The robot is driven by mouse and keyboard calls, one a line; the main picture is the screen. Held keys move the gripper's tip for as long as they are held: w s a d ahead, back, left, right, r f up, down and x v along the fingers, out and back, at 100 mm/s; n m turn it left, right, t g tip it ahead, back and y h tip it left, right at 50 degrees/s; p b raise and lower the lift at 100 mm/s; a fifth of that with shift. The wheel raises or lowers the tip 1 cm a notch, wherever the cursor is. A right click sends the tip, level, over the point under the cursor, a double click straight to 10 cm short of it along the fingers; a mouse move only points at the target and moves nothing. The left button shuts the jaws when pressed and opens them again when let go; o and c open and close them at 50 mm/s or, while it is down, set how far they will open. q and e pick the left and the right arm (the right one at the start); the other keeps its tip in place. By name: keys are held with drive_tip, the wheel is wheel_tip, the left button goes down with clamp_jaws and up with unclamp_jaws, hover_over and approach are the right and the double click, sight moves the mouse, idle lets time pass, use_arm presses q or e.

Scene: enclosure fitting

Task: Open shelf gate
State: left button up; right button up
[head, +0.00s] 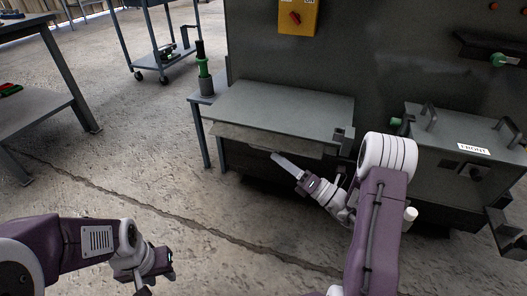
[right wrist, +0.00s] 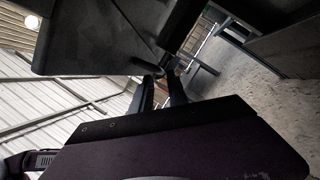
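The shelf (head: 285,103) is a grey flat top on the front of the dark enclosure, at the centre of the head view. A pale tilted panel (head: 255,137), which looks like the gate, runs along its front edge. My right gripper (head: 277,158) is just below and in front of this panel; contact cannot be made out. In the right wrist view its dark fingers (right wrist: 162,82) reach up to the edge of a large dark panel (right wrist: 100,38). Whether they grip anything is unclear. My left gripper (head: 160,272) is low at the left, far from the shelf, above the floor.
A green-and-black tool in a holder (head: 205,78) stands at the shelf's left. A box marked FRONT (head: 455,150) with handles is at the right. A yellow switch box (head: 298,16) is above. A cart (head: 165,60) and workbench (head: 40,105) stand left; floor between is clear.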

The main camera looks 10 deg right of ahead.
sight(263, 149)
drive_tip(key=b+x, duration=0.2)
drive_tip(key=x, duration=0.3)
drive_tip(key=shift+a+f, duration=0.15)
drive_tip(key=shift+w+a+r, duration=0.3)
drive_tip(key=shift+w+r, duration=0.05)
drive_tip(key=shift+w, duration=0.1)
clamp_jaws()
drive_tip(key=m+p, duration=0.1)
drive_tip(key=p, duration=0.2)
drive_tip(key=r+m+h+p, duration=0.1)
drive_tip(key=p, duration=0.2)
drive_tip(key=s+m+p, duration=0.1)
drive_tip(key=p, duration=0.2)
drive_tip(key=shift+a+r+m+p, duration=0.35)
drive_tip(key=shift+m, duration=0.05)
drive_tip(key=shift+s+f+m+h+p, duration=0.1)
drive_tip(key=shift+f+m+h+p, duration=0.25)
drive_tip(key=shift+m+h+p, duration=0.1)
